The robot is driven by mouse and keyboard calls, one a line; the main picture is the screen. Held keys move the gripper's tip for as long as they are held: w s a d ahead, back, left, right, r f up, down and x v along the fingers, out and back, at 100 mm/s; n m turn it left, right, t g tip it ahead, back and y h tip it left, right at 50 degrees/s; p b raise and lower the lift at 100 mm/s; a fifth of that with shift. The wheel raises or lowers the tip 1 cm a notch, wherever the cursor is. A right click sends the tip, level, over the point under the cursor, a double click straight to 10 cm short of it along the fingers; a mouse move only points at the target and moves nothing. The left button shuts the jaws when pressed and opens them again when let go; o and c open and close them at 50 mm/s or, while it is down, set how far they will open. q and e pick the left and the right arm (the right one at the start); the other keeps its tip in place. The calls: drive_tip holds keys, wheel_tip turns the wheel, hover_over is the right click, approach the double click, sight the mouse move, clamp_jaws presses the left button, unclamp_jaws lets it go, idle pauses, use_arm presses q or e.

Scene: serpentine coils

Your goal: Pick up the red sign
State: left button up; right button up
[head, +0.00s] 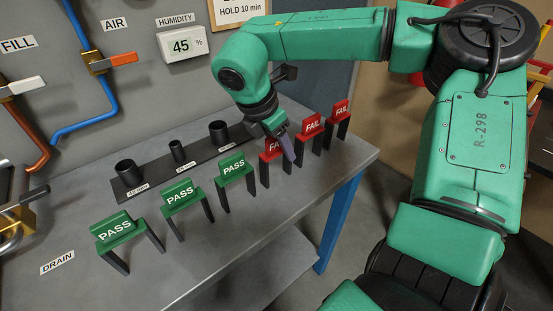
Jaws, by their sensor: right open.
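Three red FAIL signs stand in a row on black legs at the right end of the grey bench: a near one (268,150), a middle one (310,126) and a far one (341,110). My right arm reaches in from the right. Its gripper (288,147) points down at the near red sign and covers the right part of it. The gripper is open. Whether its fingers touch the sign or stand around it, I cannot tell. My left gripper is not in view.
Three green PASS signs (181,197) stand in line to the left on the bench (240,237). Behind them is a dark rack (145,187) with three black cups. A wall panel with pipes and valves (98,64) rises behind. The bench's front strip is clear.

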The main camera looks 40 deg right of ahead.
drive_tip(key=shift+a+r, duration=0.1)
clamp_jaws()
